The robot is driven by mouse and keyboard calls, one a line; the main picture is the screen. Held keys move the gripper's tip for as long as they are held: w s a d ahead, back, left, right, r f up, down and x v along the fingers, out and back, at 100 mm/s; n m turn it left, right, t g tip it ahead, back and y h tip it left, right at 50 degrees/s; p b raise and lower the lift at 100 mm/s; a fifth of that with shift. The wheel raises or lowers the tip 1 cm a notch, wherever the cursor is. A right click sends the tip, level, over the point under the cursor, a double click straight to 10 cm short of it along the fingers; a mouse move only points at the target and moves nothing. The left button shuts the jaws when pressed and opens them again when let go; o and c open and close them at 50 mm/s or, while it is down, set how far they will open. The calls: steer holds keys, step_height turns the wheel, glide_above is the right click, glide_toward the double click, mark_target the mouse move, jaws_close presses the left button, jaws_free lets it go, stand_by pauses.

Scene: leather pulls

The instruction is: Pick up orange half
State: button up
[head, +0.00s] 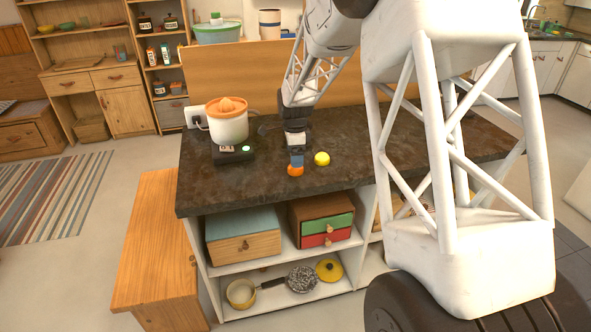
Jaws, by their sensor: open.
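The orange half (295,171) is a small orange round thing on the dark stone counter (380,135), near its front edge. My gripper (296,163) points down right over it, its bluish fingertips at the top of the orange half. The gripper is open, and its tips partly cover the orange half. I cannot tell whether the fingers touch it or stand around it.
A yellow round piece (321,158), perhaps a lemon half, lies close to the right of the gripper. A white juicer (228,127) with an orange top stands to the left, on a black base. A wooden backboard (230,75) rises behind the counter.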

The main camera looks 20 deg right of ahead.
steer(key=shift+w+f, duration=0.1)
steer(key=shift+f, duration=2.5)
steer(key=c, duration=1.1)
